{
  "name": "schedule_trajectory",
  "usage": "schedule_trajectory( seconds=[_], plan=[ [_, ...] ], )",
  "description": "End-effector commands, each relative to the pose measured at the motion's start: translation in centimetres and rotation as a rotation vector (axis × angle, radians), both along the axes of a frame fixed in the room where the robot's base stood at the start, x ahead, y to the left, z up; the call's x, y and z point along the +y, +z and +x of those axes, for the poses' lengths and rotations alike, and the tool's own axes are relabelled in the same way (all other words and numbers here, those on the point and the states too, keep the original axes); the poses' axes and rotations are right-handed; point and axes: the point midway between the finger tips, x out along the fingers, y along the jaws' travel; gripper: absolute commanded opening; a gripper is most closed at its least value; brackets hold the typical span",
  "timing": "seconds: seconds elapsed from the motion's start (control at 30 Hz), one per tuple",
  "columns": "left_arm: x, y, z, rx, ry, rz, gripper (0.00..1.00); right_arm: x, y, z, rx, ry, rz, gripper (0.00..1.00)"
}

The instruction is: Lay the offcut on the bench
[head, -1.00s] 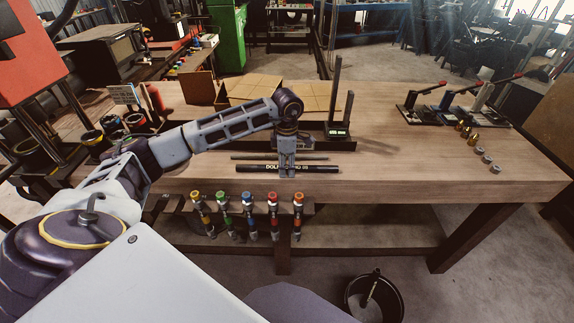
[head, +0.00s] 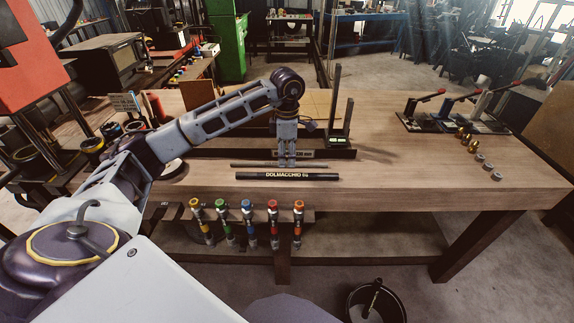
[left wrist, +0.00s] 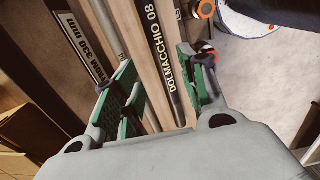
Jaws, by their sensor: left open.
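A black hose piece marked DOLMACCHIO 08 (head: 262,176), the only loose hose length I can make out, lies flat on the wooden bench (head: 410,175) near its front edge. My left gripper (head: 287,163) is open and empty, pointing down just behind the hose over a thin grey rod (head: 243,165). In the left wrist view the hose (left wrist: 167,60) runs between the green finger pads, closer to the right one, with no grip on it. Whether the fingertips touch the bench or rod is unclear. My right gripper is not in view.
A black measuring stand (head: 338,144) with two uprights and a lit display stands behind the gripper. Several colour-topped tools (head: 248,222) hang at the bench front. Toggle clamps (head: 455,112) and small fittings (head: 480,157) sit at right. A bucket (head: 376,303) stands below.

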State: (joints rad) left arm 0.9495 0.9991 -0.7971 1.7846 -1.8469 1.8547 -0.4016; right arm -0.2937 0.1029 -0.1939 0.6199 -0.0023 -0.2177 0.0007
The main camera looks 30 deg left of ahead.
Motion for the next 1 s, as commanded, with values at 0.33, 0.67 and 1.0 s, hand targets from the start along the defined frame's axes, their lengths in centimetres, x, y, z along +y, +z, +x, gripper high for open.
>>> schedule_trajectory(
  seconds=[0.33,0.67,1.0],
  plan=[
    [0.0,3.9,0.1,-0.001,-0.001,-0.001,0.42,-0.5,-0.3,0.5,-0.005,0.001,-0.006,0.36],
    [0.0,4.6,0.0,0.0,0.0,-0.001,0.42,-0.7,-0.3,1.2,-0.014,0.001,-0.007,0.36],
    [0.0,4.6,0.0,0.001,0.0,-0.001,0.42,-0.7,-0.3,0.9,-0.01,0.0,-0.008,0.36]
  ],
)
